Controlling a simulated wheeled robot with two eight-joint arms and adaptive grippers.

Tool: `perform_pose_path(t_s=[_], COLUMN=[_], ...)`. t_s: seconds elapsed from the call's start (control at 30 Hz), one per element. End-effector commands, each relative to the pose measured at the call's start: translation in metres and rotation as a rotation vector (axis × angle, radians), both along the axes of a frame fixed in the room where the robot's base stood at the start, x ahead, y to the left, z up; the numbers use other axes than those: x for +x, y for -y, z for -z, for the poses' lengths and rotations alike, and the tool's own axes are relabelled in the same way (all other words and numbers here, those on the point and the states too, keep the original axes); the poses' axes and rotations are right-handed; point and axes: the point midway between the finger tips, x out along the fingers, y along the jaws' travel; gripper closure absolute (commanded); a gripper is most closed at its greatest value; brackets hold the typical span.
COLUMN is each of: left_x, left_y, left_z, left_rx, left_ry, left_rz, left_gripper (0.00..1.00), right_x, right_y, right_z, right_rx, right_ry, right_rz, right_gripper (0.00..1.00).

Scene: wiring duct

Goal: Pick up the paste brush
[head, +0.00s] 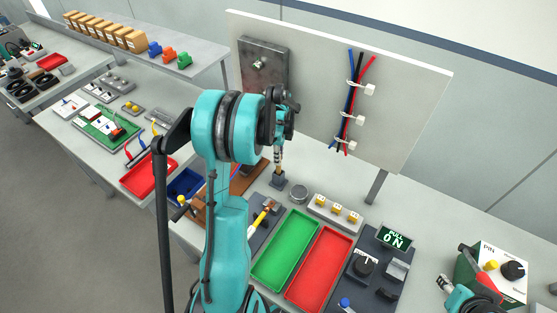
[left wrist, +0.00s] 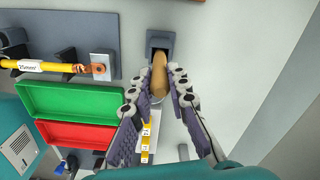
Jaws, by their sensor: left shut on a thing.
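The paste brush (head: 278,158) stands upright with its lower end at a small dark holder (head: 278,181) on the bench. Its tan wooden handle (left wrist: 159,76) shows in the left wrist view between the two finger pads, with the dark holder (left wrist: 160,43) behind it. My left gripper (left wrist: 160,92) is shut on the handle; in the head view it (head: 284,118) is partly hidden by my arm. I cannot tell whether the brush's tip is still inside the holder. My right gripper (head: 445,284) shows only in part at the lower right, its jaw state unclear.
A green tray (head: 286,250) and a red tray (head: 320,270) lie in front of the holder. A round metal tin (head: 299,194) and a block with yellow parts (head: 336,212) stand to its right. A upright panel (head: 410,110) with wires rises behind.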

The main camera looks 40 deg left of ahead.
Motion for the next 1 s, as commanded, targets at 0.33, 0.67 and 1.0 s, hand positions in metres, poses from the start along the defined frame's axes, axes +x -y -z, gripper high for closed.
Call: perform_pose_path(t_s=[0.33,0.67,1.0], left_x=[0.000,-0.047,-0.139], left_y=[0.000,0.005,0.015], left_z=[-0.048,-0.068,-0.068], left_rx=[0.000,0.000,0.000], left_ry=[0.000,0.000,0.000], left_rz=[0.000,-0.003,-0.003], left_gripper=[1.00,1.00,1.00], right_x=[0.000,0.000,0.000], right_y=[0.000,0.000,0.000], right_z=[-0.009,-0.011,-0.014], right_rx=[0.000,0.000,0.000], right_ry=[0.000,0.000,0.000], right_rz=[0.000,0.000,0.000], right_gripper=[0.60,0.60,0.60])
